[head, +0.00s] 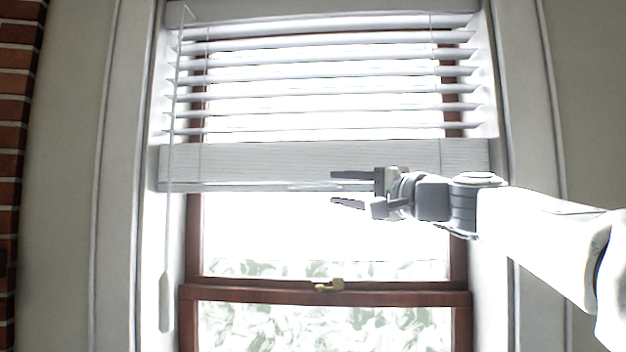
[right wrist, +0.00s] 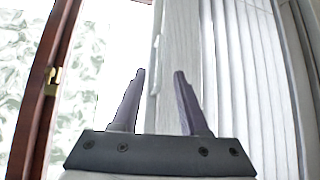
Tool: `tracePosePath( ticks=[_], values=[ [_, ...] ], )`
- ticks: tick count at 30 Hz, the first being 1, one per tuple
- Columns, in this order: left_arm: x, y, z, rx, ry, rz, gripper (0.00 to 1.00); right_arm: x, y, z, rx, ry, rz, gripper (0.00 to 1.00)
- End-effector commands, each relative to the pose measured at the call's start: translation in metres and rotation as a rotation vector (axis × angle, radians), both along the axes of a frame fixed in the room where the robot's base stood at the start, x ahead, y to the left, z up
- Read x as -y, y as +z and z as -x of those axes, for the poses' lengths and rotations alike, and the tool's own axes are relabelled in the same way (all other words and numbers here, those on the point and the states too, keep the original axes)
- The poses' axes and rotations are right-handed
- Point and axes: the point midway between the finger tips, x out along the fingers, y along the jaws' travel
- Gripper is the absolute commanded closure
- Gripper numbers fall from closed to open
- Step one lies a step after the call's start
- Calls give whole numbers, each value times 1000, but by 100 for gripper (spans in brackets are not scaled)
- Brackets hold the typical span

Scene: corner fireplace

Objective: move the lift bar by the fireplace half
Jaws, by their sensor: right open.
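The lift bar (head: 250,163) is the wide white bottom rail of the window blind, hanging level across the window about halfway down. My right gripper (head: 333,188) reaches in from the right and is open, with its fingers pointing left. In the head view, its upper finger overlaps the bar's lower part and its lower finger lies below the bottom edge. In the right wrist view, the bar (right wrist: 178,45) shows as an upright pale strip beyond the open fingers (right wrist: 160,73), its edge between them. I cannot tell whether a finger touches it. My left gripper is not in view.
White slats (head: 320,80) hang above the bar. A thin wand (head: 165,300) hangs at the left. The brown window sash (head: 400,298) has a brass latch (head: 328,285). A brick edge (head: 15,150) stands at far left. Space below the bar is clear.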

Motion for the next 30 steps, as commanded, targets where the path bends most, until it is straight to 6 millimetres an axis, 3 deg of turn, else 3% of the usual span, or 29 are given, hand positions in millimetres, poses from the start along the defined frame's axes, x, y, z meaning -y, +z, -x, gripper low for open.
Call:
tracePosePath(
  ticks=[3,12,25,26,27,29,30],
  values=[
    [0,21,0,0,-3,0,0,-17,8,-18,-5,5,0,56],
    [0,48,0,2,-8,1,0,-48,12,-54,-4,2,1,56],
    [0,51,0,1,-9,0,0,-56,10,-62,-2,0,3,56],
    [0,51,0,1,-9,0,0,-56,10,-62,-2,0,3,64],
    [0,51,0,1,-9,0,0,-56,10,-62,-2,0,3,79],
    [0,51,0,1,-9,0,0,-55,10,-62,-2,0,3,100],
    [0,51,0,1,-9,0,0,-56,10,-62,-2,0,3,100]
  ],
)
